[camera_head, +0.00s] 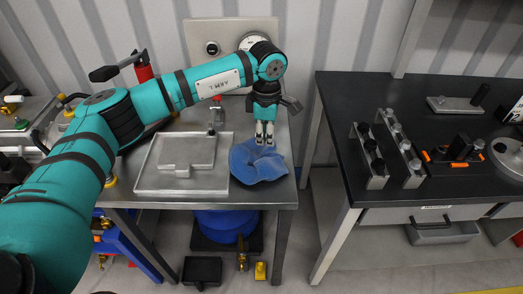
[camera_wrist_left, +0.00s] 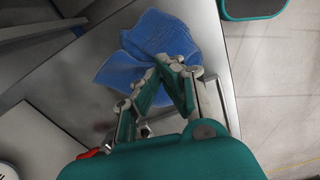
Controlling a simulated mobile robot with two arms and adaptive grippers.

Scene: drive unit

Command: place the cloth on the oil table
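A crumpled blue cloth (camera_head: 246,168) lies on the right part of the metal table (camera_head: 215,195), close to its right edge. It also shows in the left wrist view (camera_wrist_left: 150,35), folded and uneven. My left gripper (camera_head: 264,140) points down over the cloth's upper part. In the left wrist view its fingertips (camera_wrist_left: 169,64) come close together at the cloth and look shut on a fold of it; the exact grip is partly hidden. My right gripper is in neither view.
A shallow metal tray (camera_head: 150,180) with a raised block lies left of the cloth. A small red-topped fitting (camera_head: 212,130) stands behind. A black workbench (camera_head: 450,190) with metal parts is at the right, across a gap. A blue drum (camera_head: 222,225) sits underneath.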

